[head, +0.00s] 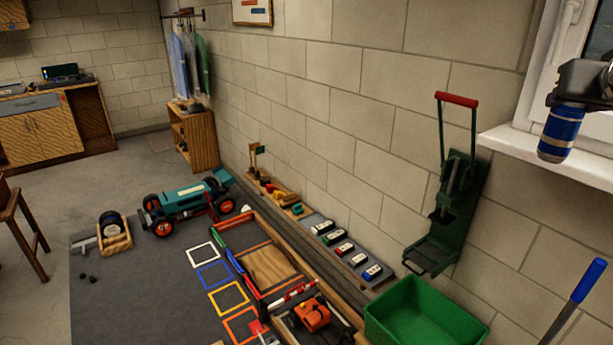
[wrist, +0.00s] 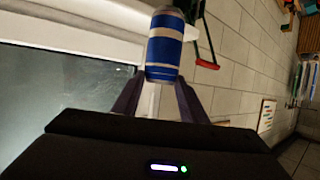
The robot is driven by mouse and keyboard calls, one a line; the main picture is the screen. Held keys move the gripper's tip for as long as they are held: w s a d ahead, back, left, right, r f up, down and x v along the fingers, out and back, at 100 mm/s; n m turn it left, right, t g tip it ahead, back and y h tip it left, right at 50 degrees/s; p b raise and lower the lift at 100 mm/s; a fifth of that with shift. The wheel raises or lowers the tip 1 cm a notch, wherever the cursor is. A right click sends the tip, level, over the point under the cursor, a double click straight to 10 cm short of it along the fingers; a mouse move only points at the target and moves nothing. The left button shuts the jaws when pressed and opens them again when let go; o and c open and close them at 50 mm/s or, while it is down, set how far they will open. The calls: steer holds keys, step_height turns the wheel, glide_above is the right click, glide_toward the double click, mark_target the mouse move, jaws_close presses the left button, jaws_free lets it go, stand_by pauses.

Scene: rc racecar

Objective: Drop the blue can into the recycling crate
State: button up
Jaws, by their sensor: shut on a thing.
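The blue can (head: 560,132), with a pale band, is held in my gripper (head: 577,100) at the upper right of the head view, in front of the window sill. In the wrist view the can (wrist: 165,47) sits between the two dark fingers of my gripper (wrist: 160,95), which is shut on it. The green crate (head: 425,318) stands on the floor at the bottom right of the head view, open at the top. The can is well above it and to its right. The visible inside of the crate looks empty; its lower front is cut off by the frame.
A green wall-mounted can crusher (head: 450,215) with a red handle is above the crate. The white window sill (head: 560,165) lies close to the can. A blue-handled tool (head: 588,282) stands right of the crate. Toy cars (head: 345,248) line a ledge left of it.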

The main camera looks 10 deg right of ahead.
steer(key=w+a+f+n+y, duration=0.1)
steer(key=w+a+f, duration=0.3)
steer(key=w+f, duration=0.65)
steer(key=w+a+f+n+y, duration=0.1)
steer(key=w+a+f, duration=0.55)
steer(key=f, duration=0.65)
steer(key=w+a+f+n+t+y, duration=0.1)
steer(key=w+a+f+n+y, duration=0.1)
steer(key=a+f, duration=0.8)
steer(key=w+a+f+n+t+y, duration=0.1)
steer(key=w+a+f+n+y, duration=0.2)
steer(key=a+f, duration=0.7)
steer(key=a, duration=0.6)
steer(key=shift+w+a+f+y, duration=0.15)
steer(key=shift+a+f+y, duration=0.15)
steer(key=shift+f+y, duration=0.1)
